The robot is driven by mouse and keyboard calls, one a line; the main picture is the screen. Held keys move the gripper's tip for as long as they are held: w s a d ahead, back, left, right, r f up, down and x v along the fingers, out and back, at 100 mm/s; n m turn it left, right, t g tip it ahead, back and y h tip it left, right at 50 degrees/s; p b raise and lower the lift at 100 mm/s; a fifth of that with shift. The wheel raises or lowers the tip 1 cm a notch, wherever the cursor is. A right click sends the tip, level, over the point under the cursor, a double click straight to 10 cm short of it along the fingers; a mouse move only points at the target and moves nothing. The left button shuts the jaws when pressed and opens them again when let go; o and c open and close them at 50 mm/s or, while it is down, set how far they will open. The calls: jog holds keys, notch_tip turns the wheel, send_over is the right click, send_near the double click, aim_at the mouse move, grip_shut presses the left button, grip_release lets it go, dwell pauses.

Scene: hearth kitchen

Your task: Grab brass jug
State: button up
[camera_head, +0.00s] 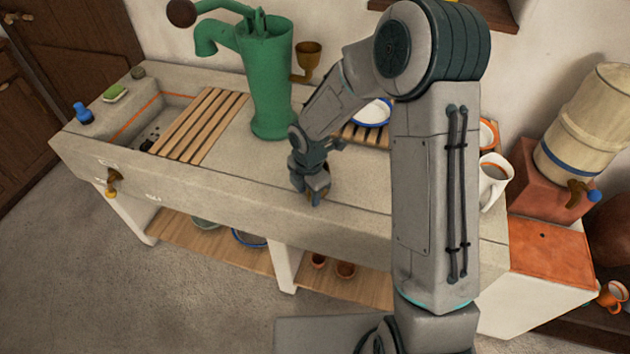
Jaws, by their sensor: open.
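A brass, cup-shaped vessel (308,60) is beside the green hand pump (268,85), at the end of a short brass arm or bracket. It is the only brass vessel I can make out, and I cannot tell whether it is the jug or a pump part. My gripper (315,198) points down over the front part of the stone counter (225,180), right of the pump's foot and well below the brass vessel in the picture. It is open. A small orange-brown patch shows at its fingertips; I cannot tell what it is.
A slatted wooden rack (200,125) lies by the sink at left. Behind my arm are a blue-rimmed plate (372,112) and a white pitcher (493,180). A large crock (588,125) stands at right. The counter left of my gripper is clear.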

jog(key=shift+w+a+f, duration=0.1)
jog(key=shift+f, duration=1.45)
grip_shut()
jog(key=shift+r, duration=0.2)
jog(key=shift+r, duration=1.9)
jog(key=d+r, duration=0.6)
jog(key=d, duration=0.5)
jog(key=shift+w+d+r+b, duration=0.25)
jog(key=shift+w+r+b, duration=0.1)
jog(key=shift+r+b, duration=0.1)
